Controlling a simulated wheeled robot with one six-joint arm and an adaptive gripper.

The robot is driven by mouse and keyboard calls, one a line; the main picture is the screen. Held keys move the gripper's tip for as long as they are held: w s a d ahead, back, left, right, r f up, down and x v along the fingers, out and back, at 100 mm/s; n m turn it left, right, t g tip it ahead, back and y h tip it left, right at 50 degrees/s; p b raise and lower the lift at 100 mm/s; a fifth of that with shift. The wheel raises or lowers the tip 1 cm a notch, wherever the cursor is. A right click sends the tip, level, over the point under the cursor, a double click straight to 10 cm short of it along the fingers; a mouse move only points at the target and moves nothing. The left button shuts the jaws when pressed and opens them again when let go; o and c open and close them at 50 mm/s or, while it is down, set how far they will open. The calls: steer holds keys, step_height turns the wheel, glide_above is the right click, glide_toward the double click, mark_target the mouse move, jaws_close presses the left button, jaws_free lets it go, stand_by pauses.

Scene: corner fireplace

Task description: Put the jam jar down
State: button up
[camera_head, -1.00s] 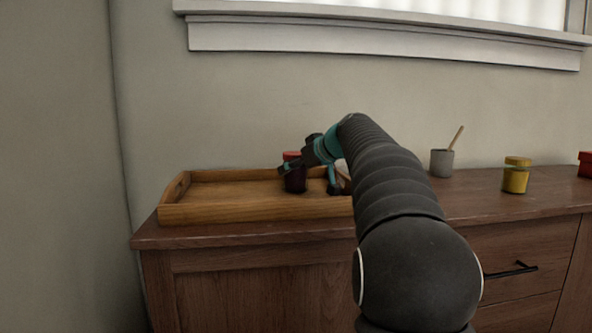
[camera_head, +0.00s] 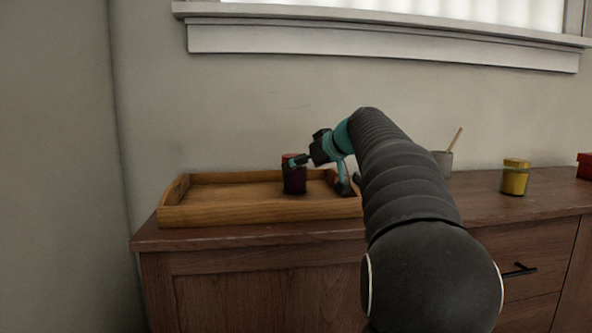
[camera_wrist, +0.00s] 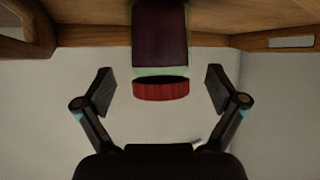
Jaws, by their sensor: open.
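The jam jar (camera_head: 294,178) is dark red with a red lid. It stands upright in the wooden tray (camera_head: 230,213), on the right part of its floor. In the wrist view the jar (camera_wrist: 160,45) appears upside down, its red lid between and just beyond the fingertips. My gripper (camera_head: 318,172) is open, to the right of the jar in the head view. In the wrist view both fingers of my gripper (camera_wrist: 160,92) are spread wide, with a clear gap on each side of the jar.
The tray sits at the left end of a brown wooden cabinet (camera_head: 480,205). To the right stand a grey cup (camera_head: 443,162) with a wooden stick, a yellow jar (camera_head: 514,178) and a red object (camera_head: 585,166). A wall and window sill (camera_head: 380,48) are behind.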

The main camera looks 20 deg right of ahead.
steer(key=v, duration=0.8)
steer(key=shift+s, duration=0.25)
steer(key=shift+r, duration=0.1)
